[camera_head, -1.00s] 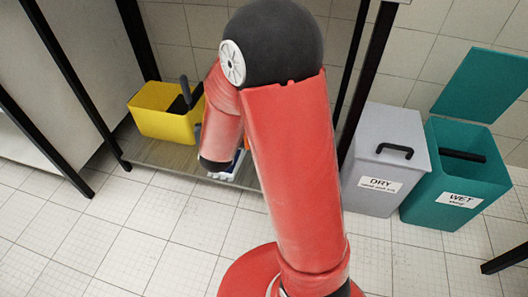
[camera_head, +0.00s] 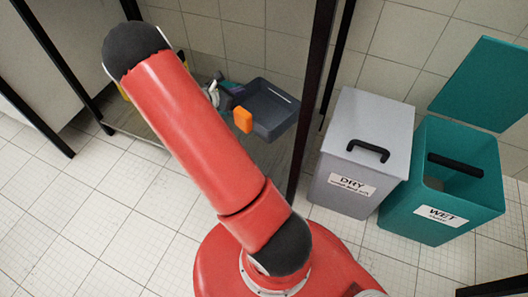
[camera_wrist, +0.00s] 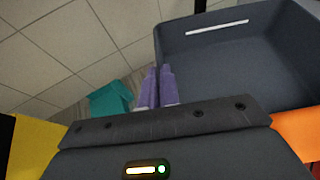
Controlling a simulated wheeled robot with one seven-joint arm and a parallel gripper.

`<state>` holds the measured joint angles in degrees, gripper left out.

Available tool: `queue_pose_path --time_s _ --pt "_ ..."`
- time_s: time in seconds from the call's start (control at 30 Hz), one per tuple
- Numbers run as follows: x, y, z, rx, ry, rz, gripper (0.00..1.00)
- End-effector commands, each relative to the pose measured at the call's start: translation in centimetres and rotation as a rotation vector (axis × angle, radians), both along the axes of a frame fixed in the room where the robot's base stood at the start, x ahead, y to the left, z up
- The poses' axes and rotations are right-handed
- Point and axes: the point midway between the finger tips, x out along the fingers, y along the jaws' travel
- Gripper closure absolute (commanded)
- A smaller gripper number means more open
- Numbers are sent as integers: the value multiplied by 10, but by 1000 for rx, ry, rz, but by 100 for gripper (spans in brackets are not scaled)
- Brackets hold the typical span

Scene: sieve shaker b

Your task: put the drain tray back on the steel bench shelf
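The drain tray, a dark grey open-topped tray (camera_head: 272,104), is at the low steel bench shelf (camera_head: 150,126), near its right end. I cannot tell whether it rests on the shelf or is held above it. In the wrist view the tray (camera_wrist: 240,60) fills the upper right, with a white strip on its inner wall. An orange block-like piece (camera_head: 243,120) is at the tray's near left corner; orange also shows at the wrist view's right edge (camera_wrist: 298,130). My gripper (camera_head: 213,93) is left of the tray, mostly hidden by my arm.
A grey DRY bin (camera_head: 362,150) and teal WET bin (camera_head: 445,185) stand right of the bench's dark leg (camera_head: 311,100). Tiled floor in front is clear.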

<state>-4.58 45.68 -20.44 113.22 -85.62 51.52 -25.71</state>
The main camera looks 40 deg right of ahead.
Motion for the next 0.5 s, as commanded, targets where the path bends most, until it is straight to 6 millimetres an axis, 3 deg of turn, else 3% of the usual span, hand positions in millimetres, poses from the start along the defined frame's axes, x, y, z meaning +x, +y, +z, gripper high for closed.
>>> queue_pose_path --time_s 0.17,0.5 --pt "-4 -6 -24 0 4 -35 100" --pt "-4 -6 -115 1 5 -31 100"
